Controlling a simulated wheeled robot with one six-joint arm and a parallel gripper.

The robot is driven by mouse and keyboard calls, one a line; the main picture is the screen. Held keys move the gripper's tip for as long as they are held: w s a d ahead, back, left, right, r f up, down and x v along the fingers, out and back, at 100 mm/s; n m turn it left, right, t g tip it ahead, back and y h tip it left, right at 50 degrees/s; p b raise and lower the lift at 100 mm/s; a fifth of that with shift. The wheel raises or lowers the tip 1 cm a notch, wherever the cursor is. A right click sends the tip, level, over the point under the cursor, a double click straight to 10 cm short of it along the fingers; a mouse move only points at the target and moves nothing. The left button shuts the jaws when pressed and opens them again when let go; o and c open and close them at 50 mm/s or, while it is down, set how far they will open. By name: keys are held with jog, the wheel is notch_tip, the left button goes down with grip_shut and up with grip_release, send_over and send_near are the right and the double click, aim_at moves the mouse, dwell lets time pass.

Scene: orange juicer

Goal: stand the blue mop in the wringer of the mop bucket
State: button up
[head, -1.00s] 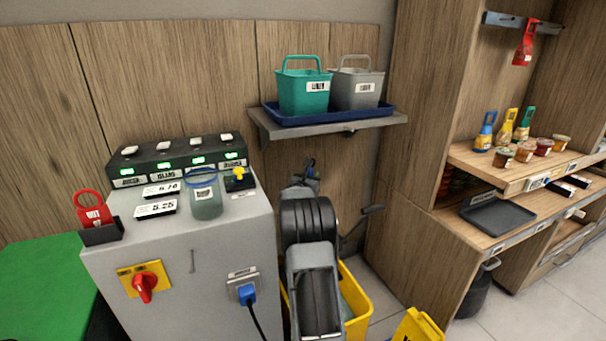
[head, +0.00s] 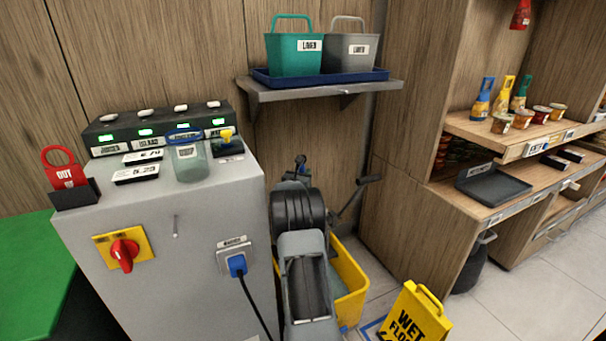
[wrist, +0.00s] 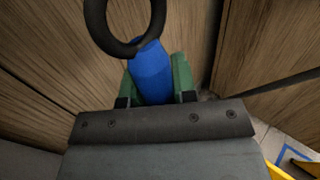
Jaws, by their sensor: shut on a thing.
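My gripper (wrist: 153,88) is shut on the blue handle of the mop (wrist: 152,72) in the wrist view, with a green finger on each side of it. A dark ring crosses in front of the upper end of the handle. The mop's head is not in sight in either view. The yellow mop bucket (head: 350,284) stands on the floor in the head view, behind my arm, which hides much of it. A grey wringer lever (head: 352,196) with a dark grip rises beside it. My arm hides the gripper's fingers in the head view.
A grey cabinet (head: 190,235) stands left of my arm. A shelf (head: 325,90) with two small buckets hangs above. A yellow wet-floor sign (head: 416,315) stands right of the bucket. Wooden shelving (head: 408,185) bounds the right, with open tiled floor in front.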

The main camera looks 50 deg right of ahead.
notch_tip(320, 180, down, 10)
jog(key=b, duration=0.2)
jog(key=shift+f, duration=0.15)
dwell(0.4)
dwell(0.5)
jog(key=o, duration=1)
jog(key=shift+f, duration=0.15)
